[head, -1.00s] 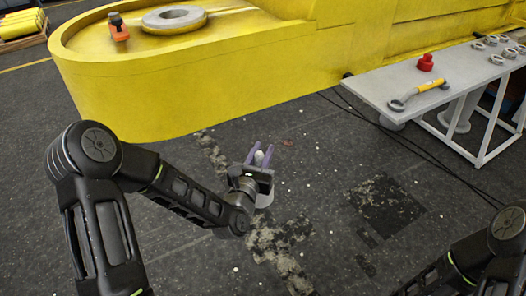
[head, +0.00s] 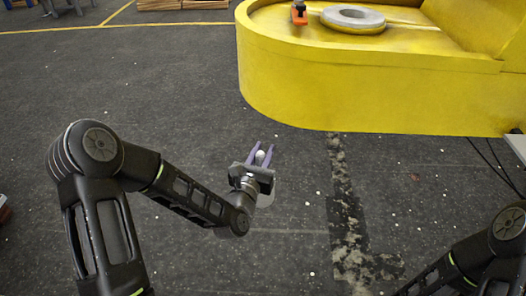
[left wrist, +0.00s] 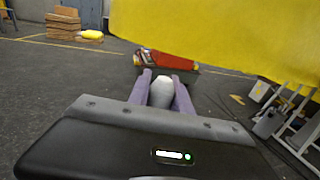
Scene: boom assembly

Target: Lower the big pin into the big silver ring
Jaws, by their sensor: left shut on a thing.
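The big silver ring (head: 353,19) lies flat on top of the yellow boom (head: 380,95), at the upper right of the head view. My left gripper (head: 262,154) is in front of and below the boom's rounded end, apart from it. Its purple fingers are shut on the big pin (head: 260,158), a pale rounded piece. In the left wrist view the pin (left wrist: 161,92) shows between the two fingers; its lower part is hidden by the gripper body. My right gripper is out of the picture; only part of that arm shows at the lower right.
An orange and black tool (head: 299,13) stands on the boom, left of the ring. The boom's yellow side wall rises between my left gripper and the ring. A grey table edge (head: 517,146) shows at the far right.

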